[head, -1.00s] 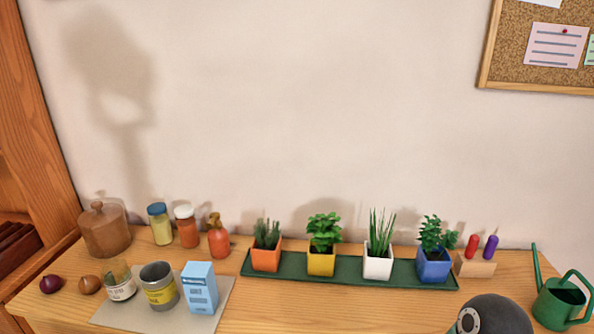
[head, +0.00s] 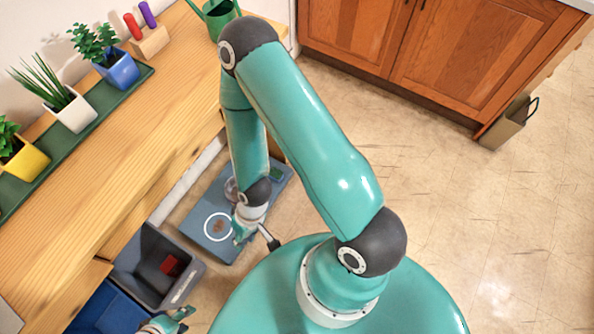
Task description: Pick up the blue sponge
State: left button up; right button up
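I cannot make out a blue sponge in the head view. My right gripper (head: 241,238) hangs from the teal arm over a blue-grey board (head: 198,226) low beside the table. Its fingers are small and partly hidden, so I cannot tell whether they are apart. My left gripper (head: 182,318) shows only in part at the bottom edge, just below the dark grey bin, and its finger state is unclear. Nothing is clearly seen held in either.
A dark grey bin (head: 196,279) with a red item (head: 171,265) stands beside a blue bin (head: 108,312). The wooden table (head: 120,165) carries potted plants (head: 76,110) and a green watering can (head: 214,18). Cabinets (head: 390,40) stand at the back; open floor (head: 480,220) lies right.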

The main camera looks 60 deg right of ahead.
aim_at(275, 173)
jog(key=u, duration=1.3)
jog(key=i, duration=0.1)
jog(key=z, duration=2.7)
jog(key=k, duration=0.8)
jog(key=z, duration=0.15)
jog(key=i, duration=0.8)
jog(key=u, duration=0.1)
jog(key=k, duration=0.85)
